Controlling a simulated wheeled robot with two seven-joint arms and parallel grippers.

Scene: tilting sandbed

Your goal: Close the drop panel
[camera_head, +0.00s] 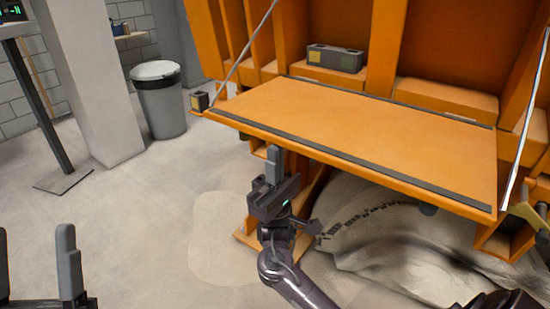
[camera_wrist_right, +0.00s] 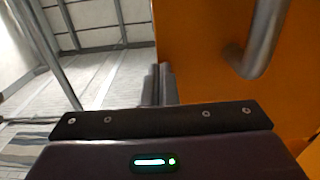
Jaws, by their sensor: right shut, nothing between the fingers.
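The drop panel (camera_head: 350,120) is an orange board with dark strips along its front and back edges. It stands folded down, roughly level, with a thin rod at each end running up. My right gripper (camera_head: 272,160) is shut and empty, fingers pointing up, at the panel's front edge left of its middle. I cannot tell whether it touches. In the right wrist view the shut fingers (camera_wrist_right: 158,85) are beside an orange surface (camera_wrist_right: 195,60) with a bent metal bar (camera_wrist_right: 262,40). My left gripper (camera_head: 36,265) is open and empty at the lower left, far from the panel.
The orange frame (camera_head: 330,75) behind the panel holds a grey box (camera_head: 335,58). Sand-coloured material (camera_head: 400,240) lies below the panel. A grey bin (camera_head: 160,100), a pillar (camera_head: 90,80) and a dark table leg (camera_head: 40,100) stand at left. The floor between is clear.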

